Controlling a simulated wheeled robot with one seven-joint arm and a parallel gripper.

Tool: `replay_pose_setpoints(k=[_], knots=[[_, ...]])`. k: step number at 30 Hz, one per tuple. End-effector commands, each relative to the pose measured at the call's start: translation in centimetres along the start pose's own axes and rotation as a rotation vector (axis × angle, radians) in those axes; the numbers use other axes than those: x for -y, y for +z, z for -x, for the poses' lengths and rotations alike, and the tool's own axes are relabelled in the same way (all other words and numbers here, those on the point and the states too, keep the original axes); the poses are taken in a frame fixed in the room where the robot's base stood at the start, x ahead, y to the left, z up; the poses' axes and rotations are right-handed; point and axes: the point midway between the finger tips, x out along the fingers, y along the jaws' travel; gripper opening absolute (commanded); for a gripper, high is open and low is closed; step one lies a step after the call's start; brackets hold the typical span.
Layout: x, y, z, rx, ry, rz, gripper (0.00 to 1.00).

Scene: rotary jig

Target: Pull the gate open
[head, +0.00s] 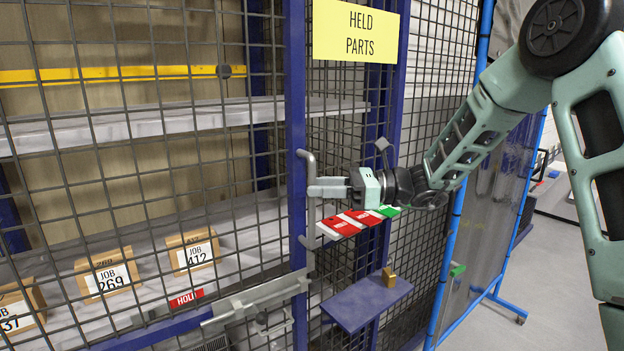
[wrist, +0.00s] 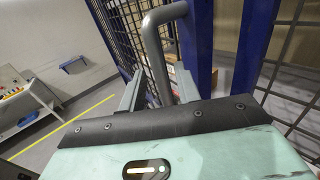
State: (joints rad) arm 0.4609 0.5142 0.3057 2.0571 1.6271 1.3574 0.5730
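The gate (head: 296,120) is a wire-mesh panel with a blue upright edge, in front of the shelves in the head view. It looks closed or nearly so. A grey bar handle (head: 309,232) stands upright on that edge; it also shows in the wrist view (wrist: 156,52). My gripper (head: 318,187) is at the handle, reaching in from the right. In the wrist view its two fingers (wrist: 158,92) stand on either side of the bar, with a slight gap seeming to show. A grey sliding bolt (head: 255,298) sits low on the gate's edge; whether it is engaged is unclear.
A blue ledge (head: 362,305) with a brass padlock (head: 389,278) juts out below my gripper. Cardboard boxes (head: 108,275) stand behind the mesh. A blue-framed screen (head: 480,200) stands at right, with floor beyond.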

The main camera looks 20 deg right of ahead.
Motion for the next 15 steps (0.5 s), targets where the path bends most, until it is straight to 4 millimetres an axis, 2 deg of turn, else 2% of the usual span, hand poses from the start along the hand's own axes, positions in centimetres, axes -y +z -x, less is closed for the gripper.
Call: replay_pose_setpoints(k=[6, 15], knots=[[0.0, 0.1, -1.9, 0.000, 0.001, 0.001, 0.33], [0.0, 0.0, -2.1, -0.001, 0.000, 0.001, 0.33]])
